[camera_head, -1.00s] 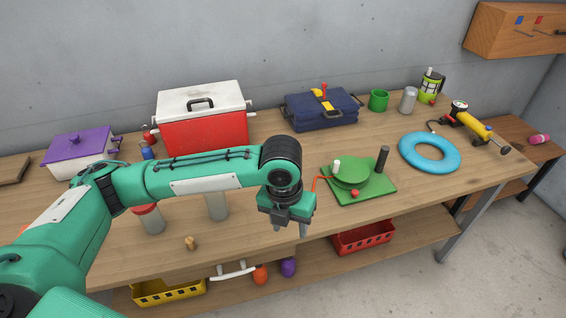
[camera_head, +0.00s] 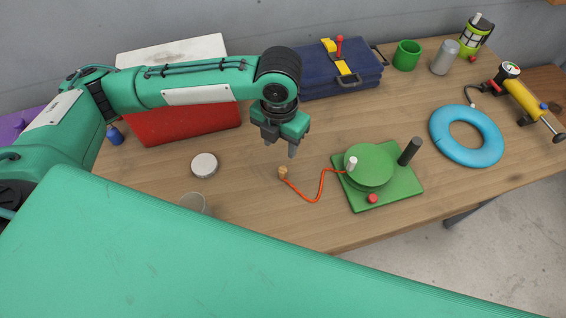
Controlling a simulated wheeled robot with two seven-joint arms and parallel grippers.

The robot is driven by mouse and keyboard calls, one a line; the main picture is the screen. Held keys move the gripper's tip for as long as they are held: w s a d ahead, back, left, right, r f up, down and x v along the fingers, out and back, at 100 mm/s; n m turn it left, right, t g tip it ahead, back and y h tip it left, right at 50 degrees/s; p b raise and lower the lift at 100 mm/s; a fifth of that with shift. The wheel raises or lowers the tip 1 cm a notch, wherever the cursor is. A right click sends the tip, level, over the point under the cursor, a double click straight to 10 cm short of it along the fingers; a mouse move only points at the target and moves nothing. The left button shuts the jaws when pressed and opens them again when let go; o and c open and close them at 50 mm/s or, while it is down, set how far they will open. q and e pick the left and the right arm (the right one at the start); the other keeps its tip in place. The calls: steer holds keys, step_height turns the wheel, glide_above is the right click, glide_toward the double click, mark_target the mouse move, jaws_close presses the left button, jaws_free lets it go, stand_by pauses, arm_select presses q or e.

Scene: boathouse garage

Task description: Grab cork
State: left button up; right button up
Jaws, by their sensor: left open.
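A small tan cork (camera_head: 283,172) is on the wooden workbench, at the end of a thin red cord (camera_head: 319,187). The cord runs to a green round device (camera_head: 370,165) on a green base plate. My left gripper (camera_head: 280,148) is open, fingers pointing down, just above the cork in the picture. Nothing shows between its fingers, and no contact with the cork is visible. Its exact height above the bench is hard to tell. My right gripper is not in view.
A round grey-white lid (camera_head: 204,165) and a clear jar (camera_head: 192,203) are left of the cork. A blue ring (camera_head: 466,135) lies right. A large green part of mine covers the front.

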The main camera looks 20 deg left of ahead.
arm_select(q)
glide_above(283, 170)
steer(key=f, duration=0.6)
steer(key=shift+w+a, duration=0.25)
steer(key=shift+a, duration=0.15)
steer(key=shift+s+d+f, duration=0.1)
steer(key=shift+f, duration=0.4)
steer(key=f, duration=0.2)
steer(key=f+p, duration=0.1)
steer(key=shift+s+d+f, duration=0.1)
steer(key=shift+d+f, duration=0.15)
steer(key=shift+f, duration=0.55)
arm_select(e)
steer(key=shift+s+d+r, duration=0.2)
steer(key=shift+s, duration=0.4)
arm_select(q)
jaws_close()
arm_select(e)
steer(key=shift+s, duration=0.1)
